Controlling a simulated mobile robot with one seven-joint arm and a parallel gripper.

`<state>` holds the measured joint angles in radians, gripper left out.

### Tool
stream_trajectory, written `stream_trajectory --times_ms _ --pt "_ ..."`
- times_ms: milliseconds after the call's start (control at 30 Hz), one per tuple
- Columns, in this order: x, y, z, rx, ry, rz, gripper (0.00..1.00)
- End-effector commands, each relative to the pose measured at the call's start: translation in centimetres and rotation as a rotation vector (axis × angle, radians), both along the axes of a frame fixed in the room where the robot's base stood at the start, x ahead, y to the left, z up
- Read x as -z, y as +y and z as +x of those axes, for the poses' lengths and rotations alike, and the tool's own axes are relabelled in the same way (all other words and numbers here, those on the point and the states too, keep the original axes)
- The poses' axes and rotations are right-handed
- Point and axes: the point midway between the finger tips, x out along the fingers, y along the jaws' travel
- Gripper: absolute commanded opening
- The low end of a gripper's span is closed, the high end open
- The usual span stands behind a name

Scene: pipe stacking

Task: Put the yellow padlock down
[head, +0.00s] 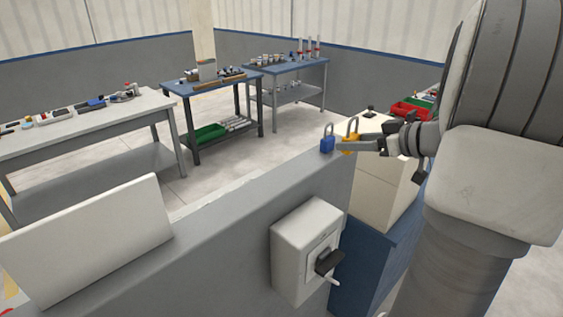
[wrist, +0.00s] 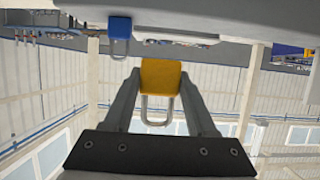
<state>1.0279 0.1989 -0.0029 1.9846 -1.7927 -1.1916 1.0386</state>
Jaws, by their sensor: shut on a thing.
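The yellow padlock (head: 349,143) is between the fingers of my gripper (head: 362,145), near the far end of the grey ledge in the head view. In the wrist view the yellow padlock (wrist: 160,76) sits between the two fingertips of my gripper (wrist: 155,78), its shackle pointing back toward the palm. My gripper is shut on it. A blue padlock (head: 327,144) stands upright on the ledge just left of it, and it also shows in the wrist view (wrist: 119,28). I cannot tell whether the yellow padlock touches the ledge.
The grey ledge (head: 225,190) tops a low wall carrying a white switch box (head: 290,235) with a black handle. A white panel (head: 88,240) stands at the left. Pale boxes (head: 385,195) lie beyond the ledge end. Workbenches with parts stand behind. The ledge left of the blue padlock is clear.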

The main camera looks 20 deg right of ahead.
Motion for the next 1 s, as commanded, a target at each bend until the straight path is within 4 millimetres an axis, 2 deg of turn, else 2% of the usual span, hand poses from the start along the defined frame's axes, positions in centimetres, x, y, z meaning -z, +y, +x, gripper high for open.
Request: stream_trajectory --times_ms 33,100,267,700,900,1000 --pt "-1.3 0.5 0.3 -0.006 -0.003 -0.004 0.0" --pt "-2.3 0.8 0.5 -0.009 -0.002 -0.002 0.0" --pt "-2.6 1.9 1.2 -0.011 0.001 0.003 0.0" --pt "3.1 8.8 7.2 -0.013 0.003 0.005 0.0" --pt "4.1 10.0 8.3 -0.01 0.002 0.002 0.0" --pt "5.4 10.0 8.3 -0.009 0.004 0.005 0.0"
